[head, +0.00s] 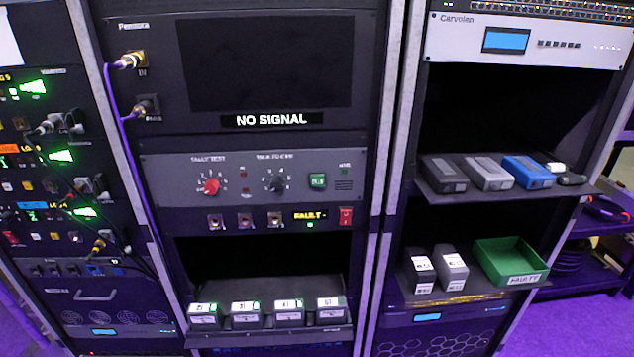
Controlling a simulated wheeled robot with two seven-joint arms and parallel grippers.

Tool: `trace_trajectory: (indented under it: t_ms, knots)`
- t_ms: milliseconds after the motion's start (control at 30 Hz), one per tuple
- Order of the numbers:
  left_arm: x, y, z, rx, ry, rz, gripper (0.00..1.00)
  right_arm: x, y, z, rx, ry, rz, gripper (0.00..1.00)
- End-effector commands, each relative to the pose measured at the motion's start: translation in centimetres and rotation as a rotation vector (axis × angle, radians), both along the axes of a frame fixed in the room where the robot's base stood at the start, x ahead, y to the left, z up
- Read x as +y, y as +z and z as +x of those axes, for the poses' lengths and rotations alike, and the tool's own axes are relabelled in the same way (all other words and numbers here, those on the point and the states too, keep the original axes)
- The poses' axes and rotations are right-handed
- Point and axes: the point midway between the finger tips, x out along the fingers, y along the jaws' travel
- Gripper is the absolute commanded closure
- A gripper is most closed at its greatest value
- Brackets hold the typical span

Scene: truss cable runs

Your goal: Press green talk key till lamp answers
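Neither of my grippers is in view, and nothing covers the key.
A dark screen (265,65) reading NO SIGNAL is above the panel. Purple cables (118,92) hang at the left. A green bin (510,262) and several device packs are on the right shelves.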

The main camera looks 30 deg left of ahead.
Motion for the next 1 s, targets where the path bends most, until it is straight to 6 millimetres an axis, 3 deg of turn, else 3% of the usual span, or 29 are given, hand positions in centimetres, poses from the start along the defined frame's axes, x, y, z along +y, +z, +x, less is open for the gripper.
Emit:
trace_trajectory:
  t_ms: [167,500,1000]
  knots:
    - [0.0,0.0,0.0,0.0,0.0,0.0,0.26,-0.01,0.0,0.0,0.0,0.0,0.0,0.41]
    - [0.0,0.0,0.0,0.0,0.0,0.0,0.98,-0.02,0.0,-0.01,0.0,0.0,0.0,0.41]
    - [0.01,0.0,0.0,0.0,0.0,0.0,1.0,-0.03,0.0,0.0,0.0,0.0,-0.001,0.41]
